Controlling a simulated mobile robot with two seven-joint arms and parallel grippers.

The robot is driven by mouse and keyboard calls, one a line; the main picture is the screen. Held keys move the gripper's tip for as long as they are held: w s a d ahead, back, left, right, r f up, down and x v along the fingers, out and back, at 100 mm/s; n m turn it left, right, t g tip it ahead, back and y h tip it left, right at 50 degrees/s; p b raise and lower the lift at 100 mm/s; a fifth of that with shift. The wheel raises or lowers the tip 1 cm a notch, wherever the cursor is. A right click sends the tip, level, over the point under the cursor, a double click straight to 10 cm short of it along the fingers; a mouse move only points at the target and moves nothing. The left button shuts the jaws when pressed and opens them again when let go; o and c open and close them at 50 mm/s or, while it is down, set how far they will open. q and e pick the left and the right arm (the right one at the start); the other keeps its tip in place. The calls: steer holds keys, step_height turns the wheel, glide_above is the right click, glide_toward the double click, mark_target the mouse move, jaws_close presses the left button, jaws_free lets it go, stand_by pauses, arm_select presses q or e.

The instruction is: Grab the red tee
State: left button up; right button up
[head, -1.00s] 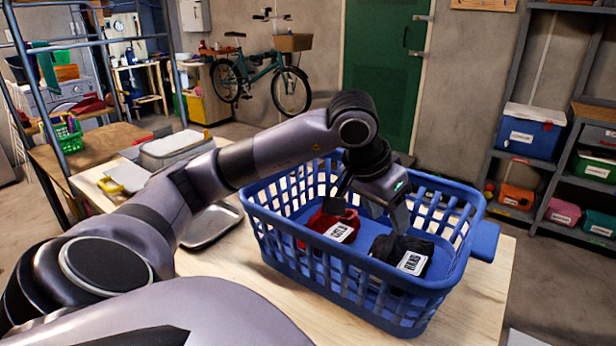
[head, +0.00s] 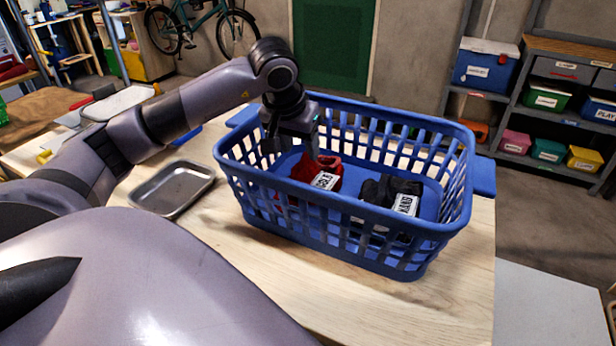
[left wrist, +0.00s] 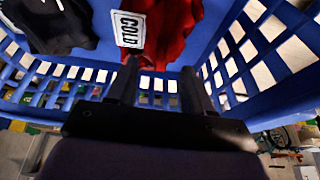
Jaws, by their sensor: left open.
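The red tee (head: 330,172) lies bunched in the blue laundry basket (head: 330,262), with a white tag reading COLD. A black garment (head: 374,192) with a tag reading HAND lies to its right. My left gripper (head: 290,148) hangs inside the basket's left end, just left of the red tee, with its fingers pointing down. In the left wrist view the two fingers (left wrist: 158,72) stand apart, and the red tee (left wrist: 172,30) is beyond their tips. Whether a finger touches the cloth I cannot tell. My right gripper does not show.
The basket's slatted walls and rim surround the gripper closely. The basket stands on a wooden table with a metal tray (head: 172,190) to its left. The table is clear in front of the basket. Shelves with bins (head: 548,98) stand at the back right.

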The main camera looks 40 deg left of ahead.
mark_target(304, 159)
arm_select(q)
steer(key=x, duration=0.4)
steer(key=shift+w+a+f, duration=0.15)
steer(key=shift+w+f, duration=0.05)
steer(key=shift+c, duration=0.3)
jaws_close()
steer(key=shift+r, duration=0.2)
